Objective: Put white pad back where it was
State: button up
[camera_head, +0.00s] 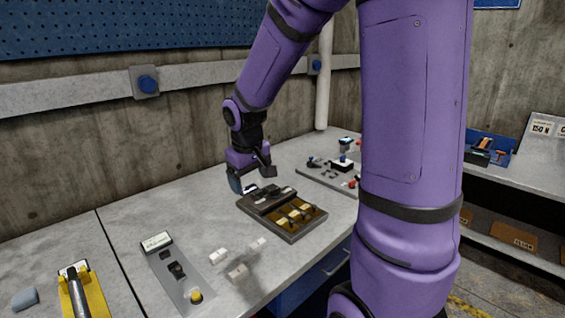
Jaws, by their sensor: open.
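My gripper (252,180) is open and points down, just above the back left edge of a dark tray (290,237). The tray has amber compartments that hold several small pale pieces (295,214). Small white blocks lie on the bench left of the tray: one (218,256), a second (257,244) and a third (237,272). I cannot tell which of these pale pieces is the white pad. What lies directly between my fingers is too small to make out.
A grey panel (165,270) with a yellow button stands left of the white blocks. A yellow fixture (95,290) and a grey-blue lump (25,299) are at the far left. Another grey board (330,178) with small parts lies behind the tray. Bare bench (190,212) lies along the wall.

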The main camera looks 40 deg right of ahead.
jog(key=s+a+r+t, duration=0.1)
jog(key=s+a+r, duration=0.3)
jog(key=s+r, duration=0.3)
jog(key=s+a+r+t+y, duration=0.1)
jog(key=s+a+r, duration=0.3)
jog(key=s, duration=0.9)
notch_tip(320, 180, up, 3)
jog(key=shift+s+f+t, duration=0.1)
jog(key=shift+s+t, duration=0.25)
jog(key=shift+t, duration=0.45)
